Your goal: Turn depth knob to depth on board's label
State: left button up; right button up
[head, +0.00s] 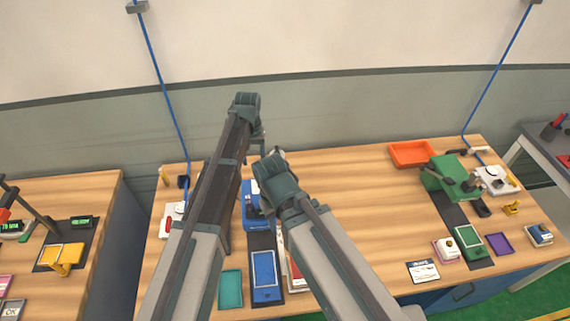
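A blue machine (250,217) stands on the wooden bench behind my arms and is mostly hidden. A blue-framed board (264,275) lies in front of it on a dark strip. I cannot make out a depth knob or read a depth label. A green machine (440,182) stands at the right, with a green-framed board (468,241) in front of it. My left arm reaches up across the blue machine's left side, and my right arm ends over that machine. The fingers of both grippers are hidden behind the wrists or too small to tell.
A teal pad (230,289) lies left of the blue board. An orange tray (412,154) sits at the back right. A printed white card (423,271) lies near the front edge. The bench (360,210) is clear between the two machines. Another bench stands at the left.

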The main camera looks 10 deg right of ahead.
pick_arm(q)
jog(key=f+b, duration=0.4)
jog(key=w+d+f+b, duration=0.1)
jog(key=f+b, duration=0.8)
jog(key=shift+w+d+f+b, duration=0.2)
jog(key=shift+w+f+b, duration=0.05)
jog(key=shift+b, duration=0.15)
pick_arm(e)
notch_tip(320, 180, down, 14)
jog(key=d, duration=0.1)
jog(key=shift+w+r, duration=0.25)
pick_arm(q)
jog(key=shift+r, duration=0.1)
jog(key=shift+c, duration=0.4)
grip_shut()
